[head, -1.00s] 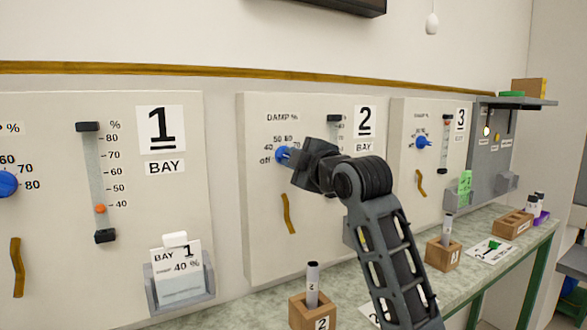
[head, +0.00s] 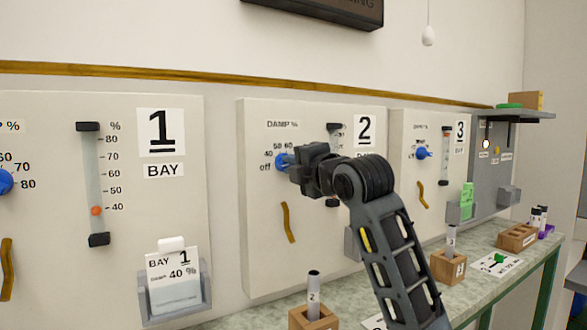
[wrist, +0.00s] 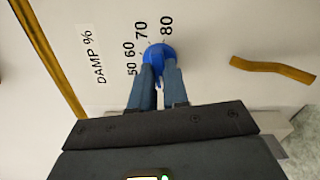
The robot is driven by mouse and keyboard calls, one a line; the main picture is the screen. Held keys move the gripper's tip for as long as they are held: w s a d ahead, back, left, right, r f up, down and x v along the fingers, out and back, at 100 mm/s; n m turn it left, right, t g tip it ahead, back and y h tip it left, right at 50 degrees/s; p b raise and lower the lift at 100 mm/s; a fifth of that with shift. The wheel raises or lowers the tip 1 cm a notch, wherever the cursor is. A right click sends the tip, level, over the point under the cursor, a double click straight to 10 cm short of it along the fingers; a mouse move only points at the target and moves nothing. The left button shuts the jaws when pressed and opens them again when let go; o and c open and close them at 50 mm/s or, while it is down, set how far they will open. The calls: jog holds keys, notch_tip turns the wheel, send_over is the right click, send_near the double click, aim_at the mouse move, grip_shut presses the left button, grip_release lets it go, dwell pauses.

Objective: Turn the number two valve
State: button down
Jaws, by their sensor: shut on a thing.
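The number two valve is a blue knob (head: 281,161) on the bay 2 panel (head: 262,232), below the "DAMP %" label. My gripper (head: 290,161) reaches it from the right in the head view and covers part of it and of its scale. In the wrist view the blue knob (wrist: 159,53) is between my gripper's two fingers (wrist: 158,75), which are shut on it. The scale marks 50, 60, 70 and 80 show around the knob there. A pale pointer or gap shows between the fingers, too small to make out.
The bay 1 panel (head: 60,270) stands at left with a card holder (head: 178,300). The bay 3 panel (head: 402,185) is at right with its own blue knob (head: 422,153). Wooden blocks with rods (head: 312,315) stand on the bench below. A brown handle (head: 288,222) hangs beneath the knob.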

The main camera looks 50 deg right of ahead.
jog(key=shift+a+f, duration=0.1)
jog(key=shift+a, duration=0.05)
jog(key=c, duration=1.1)
grip_release()
jog(key=b+v, duration=0.1)
jog(key=v, duration=0.6)
jog(key=shift+s, duration=0.4)
jog(key=shift+a, duration=0.1)
